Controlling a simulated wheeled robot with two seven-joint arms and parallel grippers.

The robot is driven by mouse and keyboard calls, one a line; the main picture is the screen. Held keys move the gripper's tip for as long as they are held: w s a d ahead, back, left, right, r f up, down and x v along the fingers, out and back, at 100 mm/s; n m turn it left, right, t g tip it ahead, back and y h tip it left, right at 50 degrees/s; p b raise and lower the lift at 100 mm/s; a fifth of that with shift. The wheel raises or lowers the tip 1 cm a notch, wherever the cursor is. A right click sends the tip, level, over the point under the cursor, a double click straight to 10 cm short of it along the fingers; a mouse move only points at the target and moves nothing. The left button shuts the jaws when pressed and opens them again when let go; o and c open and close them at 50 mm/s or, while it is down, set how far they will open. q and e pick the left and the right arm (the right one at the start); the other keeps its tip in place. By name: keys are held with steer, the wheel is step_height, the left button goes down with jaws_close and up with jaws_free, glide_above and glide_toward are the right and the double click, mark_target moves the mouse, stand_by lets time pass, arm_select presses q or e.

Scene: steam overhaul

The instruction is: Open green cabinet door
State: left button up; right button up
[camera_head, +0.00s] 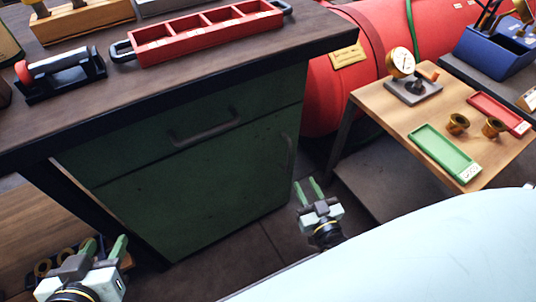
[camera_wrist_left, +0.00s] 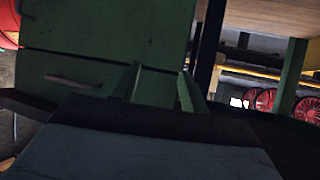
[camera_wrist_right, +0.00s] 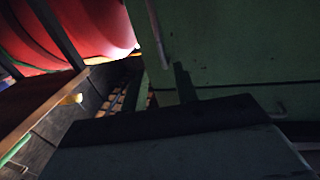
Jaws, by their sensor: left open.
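The green cabinet (camera_head: 205,190) stands under the dark worktop, with a drawer on top and a closed door (camera_head: 200,205) below it. The door's upright handle (camera_head: 288,152) is near its right edge; it also shows in the right wrist view (camera_wrist_right: 158,35). My right gripper (camera_head: 308,188) is open and empty, low in front of the door's right side and apart from the handle. My left gripper (camera_head: 103,245) is open and empty at the lower left, in front of the cabinet's left end. The cabinet front also shows in the left wrist view (camera_wrist_left: 100,50).
The drawer has a horizontal handle (camera_head: 205,132). A red tray (camera_head: 205,35) and other items lie on the worktop (camera_head: 130,85). A wooden side table (camera_head: 400,115) with a gauge and trays stands at the right. A red boiler (camera_head: 335,85) is behind. Floor before the cabinet is clear.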

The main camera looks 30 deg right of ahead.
mark_target(290, 155)
steer(key=w, duration=0.2)
steer(key=w+b, duration=0.1)
steer(key=w, duration=0.1)
steer(key=w+b, duration=0.1)
steer(key=w, duration=0.1)
steer(key=shift+w+d+f, duration=0.1)
steer(key=shift+w+d, duration=0.15)
steer(key=shift+d, duration=0.15)
steer(key=w, duration=0.1)
steer(key=w+b, duration=0.1)
steer(key=w, duration=0.1)
steer(key=w+b, duration=0.1)
steer(key=w, duration=0.1)
steer(key=shift+w+d, duration=0.15)
steer(key=shift+d, duration=0.15)
arm_select(q)
steer(key=w+d+r+t+h, duration=0.1)
steer(key=d+r+t+h, duration=0.2)
steer(key=r+t, duration=0.8)
steer(key=shift+w+d+r+h, duration=0.2)
steer(key=shift+r+h, duration=0.4)
steer(key=shift+r, duration=1.85)
arm_select(e)
steer(key=shift+w, duration=0.5)
jaws_close()
